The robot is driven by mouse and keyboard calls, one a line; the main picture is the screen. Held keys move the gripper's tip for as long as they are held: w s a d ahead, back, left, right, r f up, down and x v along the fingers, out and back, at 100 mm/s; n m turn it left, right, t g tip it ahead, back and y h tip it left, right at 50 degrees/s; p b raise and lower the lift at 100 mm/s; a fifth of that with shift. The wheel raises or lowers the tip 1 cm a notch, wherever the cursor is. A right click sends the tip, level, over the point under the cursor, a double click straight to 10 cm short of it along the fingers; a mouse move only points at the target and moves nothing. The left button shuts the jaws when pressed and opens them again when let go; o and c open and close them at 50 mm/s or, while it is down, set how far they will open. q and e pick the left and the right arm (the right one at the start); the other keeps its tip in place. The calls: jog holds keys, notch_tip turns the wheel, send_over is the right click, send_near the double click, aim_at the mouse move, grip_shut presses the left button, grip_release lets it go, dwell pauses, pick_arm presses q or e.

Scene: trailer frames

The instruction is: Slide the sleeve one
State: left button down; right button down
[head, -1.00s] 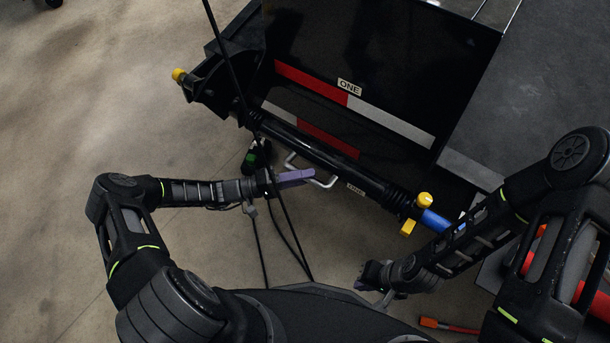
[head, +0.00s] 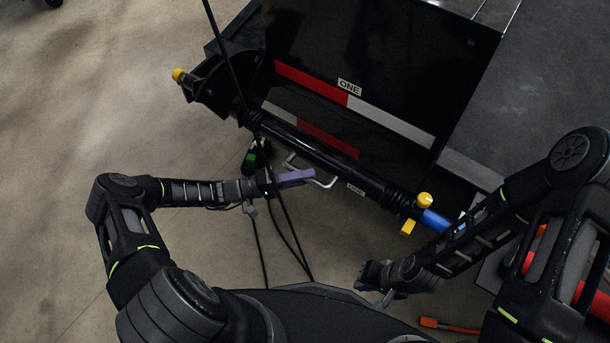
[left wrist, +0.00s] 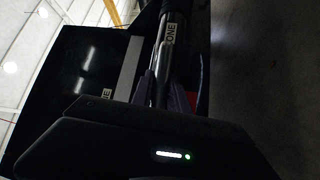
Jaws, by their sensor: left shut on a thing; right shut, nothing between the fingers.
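The sleeve one (head: 330,158) is a black tube along the front of the dark trailer frame, tilted down to the right. It carries a small ONE label (head: 356,189) and a pale bar handle (head: 327,184). The label also shows in the left wrist view (left wrist: 170,36). My left gripper (head: 300,176) has purple fingers shut on the handle, just in front of the tube; the fingers hide part of the handle. My right gripper (head: 374,275) is shut and empty, low and right of the sleeve, apart from it and partly hidden by its own arm.
A blue rod end (head: 435,221) and yellow knobs (head: 425,199) sit at the sleeve's right end. Another yellow knob (head: 179,75) is at the far left. Dark cables hang near my left gripper. An orange-tipped cable (head: 429,322) lies low right. Open floor (head: 90,120) is left.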

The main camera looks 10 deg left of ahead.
pick_arm(q)
jog(key=shift+a+f+b, duration=0.2)
jog(key=shift+b, duration=0.3)
jog(key=shift+w+r, duration=0.1)
jog(key=shift+r, duration=0.05)
jog(key=c, duration=1.3)
grip_release()
jog(key=v, duration=0.8)
jog(key=shift+d, duration=0.1)
